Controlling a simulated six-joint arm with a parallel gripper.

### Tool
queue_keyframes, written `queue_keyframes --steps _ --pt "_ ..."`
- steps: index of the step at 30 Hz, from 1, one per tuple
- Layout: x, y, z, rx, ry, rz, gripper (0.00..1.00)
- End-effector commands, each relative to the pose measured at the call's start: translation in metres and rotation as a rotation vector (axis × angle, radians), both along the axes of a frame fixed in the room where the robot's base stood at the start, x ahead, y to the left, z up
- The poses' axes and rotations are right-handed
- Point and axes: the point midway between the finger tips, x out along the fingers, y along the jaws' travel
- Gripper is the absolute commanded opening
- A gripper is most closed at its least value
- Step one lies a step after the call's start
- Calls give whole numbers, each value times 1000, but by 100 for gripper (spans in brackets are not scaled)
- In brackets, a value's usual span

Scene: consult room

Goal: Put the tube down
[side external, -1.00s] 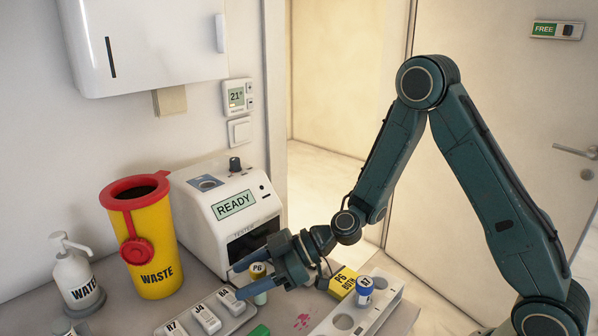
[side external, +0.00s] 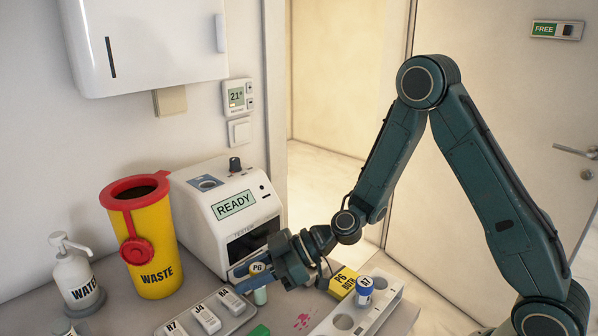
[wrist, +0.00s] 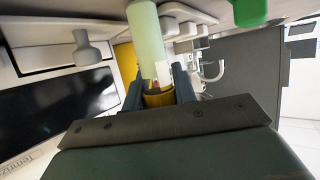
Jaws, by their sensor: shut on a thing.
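The tube (side external: 260,296) has a pale green body and a yellow cap (side external: 259,267) marked P6. It stands about upright in front of the tester, with its lower end close to the table; I cannot tell whether it touches. My gripper (side external: 253,277) comes from the right and is shut on the tube at its cap, with fingers on both sides. In the wrist view the pale green body (wrist: 147,42) and the yellow cap (wrist: 159,99) show between my fingers.
The white tester (side external: 215,215), reading READY, stands behind. A tray (side external: 238,318) of labelled cartridges lies left, beside a green item (side external: 259,331). Right are a yellow P6 BOTH box (side external: 343,281) and a white rack (side external: 383,308) with a blue-capped A7 tube (side external: 364,287). Reddish spots (side external: 302,321) mark the table.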

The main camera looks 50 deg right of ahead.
Motion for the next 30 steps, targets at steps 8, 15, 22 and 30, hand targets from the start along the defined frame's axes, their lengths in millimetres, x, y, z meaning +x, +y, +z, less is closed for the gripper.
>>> queue_keyframes --steps 8,15,22,30 --pt "0 0 11 0 -3 1 2" --pt "0 0 34 0 -6 0 2" --pt "1 0 69 -1 -8 1 2" --pt "0 0 118 0 -7 0 2"
